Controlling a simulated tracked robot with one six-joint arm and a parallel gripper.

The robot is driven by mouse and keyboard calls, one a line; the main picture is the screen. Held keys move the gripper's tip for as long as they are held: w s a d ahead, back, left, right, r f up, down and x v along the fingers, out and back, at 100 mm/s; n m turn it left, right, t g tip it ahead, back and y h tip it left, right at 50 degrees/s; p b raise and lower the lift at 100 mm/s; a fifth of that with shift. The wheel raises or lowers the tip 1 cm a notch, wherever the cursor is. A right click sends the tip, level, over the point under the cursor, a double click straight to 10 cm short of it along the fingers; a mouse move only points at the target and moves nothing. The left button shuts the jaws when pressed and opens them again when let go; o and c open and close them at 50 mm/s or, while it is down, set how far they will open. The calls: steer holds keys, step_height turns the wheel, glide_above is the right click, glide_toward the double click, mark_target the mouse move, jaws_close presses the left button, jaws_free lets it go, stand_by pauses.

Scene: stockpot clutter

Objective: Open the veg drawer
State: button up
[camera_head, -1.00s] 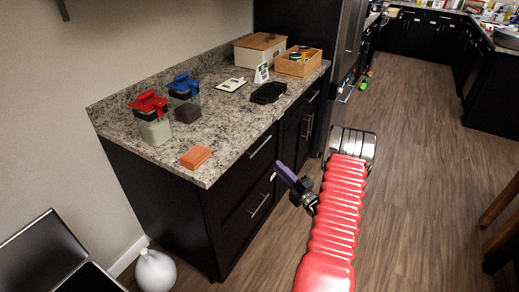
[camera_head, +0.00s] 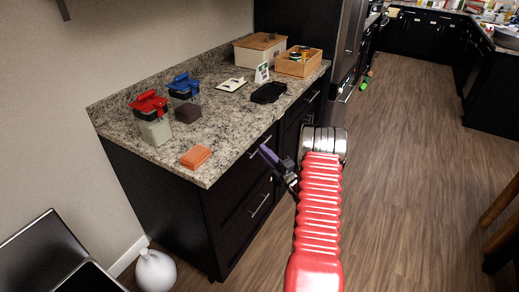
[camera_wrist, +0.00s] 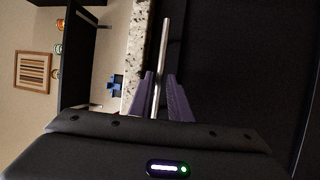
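The black cabinet under the counter has an upper drawer with a silver bar handle (camera_head: 258,147) and a lower drawer with another bar handle (camera_head: 259,205). No veg label is readable. Both drawers look shut. A gap shows beside the bar. I cannot tell whether the bar lies fully between the fingertips.
The granite counter (camera_head: 235,125) above holds an orange block (camera_head: 196,156), red-lidded (camera_head: 149,103) and blue-lidded (camera_head: 184,86) containers, a black tray (camera_head: 268,93) and a wooden box (camera_head: 298,64). A white round object (camera_head: 155,270) stands on the floor.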

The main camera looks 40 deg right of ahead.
steer(key=shift+w+d+r, duration=0.1)
steer(key=shift+w+r, duration=0.05)
steer(key=shift+w, duration=0.65)
steer(key=shift+w+r, duration=0.15)
steer(key=shift+w, duration=0.65)
steer(key=shift+c, duration=0.5)
jaws_close()
